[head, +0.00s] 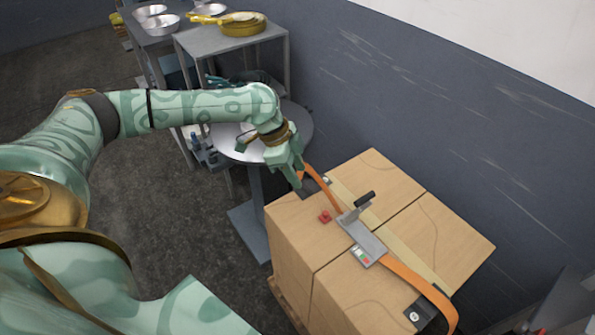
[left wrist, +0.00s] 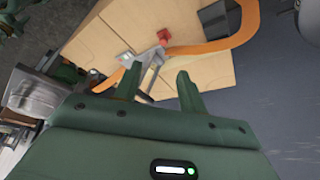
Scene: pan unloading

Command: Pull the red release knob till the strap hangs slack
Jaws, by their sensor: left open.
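The small red release knob (head: 325,217) is on the box top just left of the grey strap tensioner (head: 372,243), which has a black handle (head: 364,199). The orange strap (head: 408,277) runs across the boxes through the tensioner and bows outward at its near right end. My left gripper (head: 299,181) is open and empty, pointing down above the boxes' far left edge, apart from the knob. In the left wrist view the knob (left wrist: 164,37) lies beyond the open fingers (left wrist: 159,80), with the strap (left wrist: 215,45) beside it. My right gripper is not seen.
Cardboard boxes (head: 455,240) stand stacked on a pallet beside the blue-grey wall. A round table (head: 298,125) stands behind my left gripper. Open dark floor lies left of the boxes.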

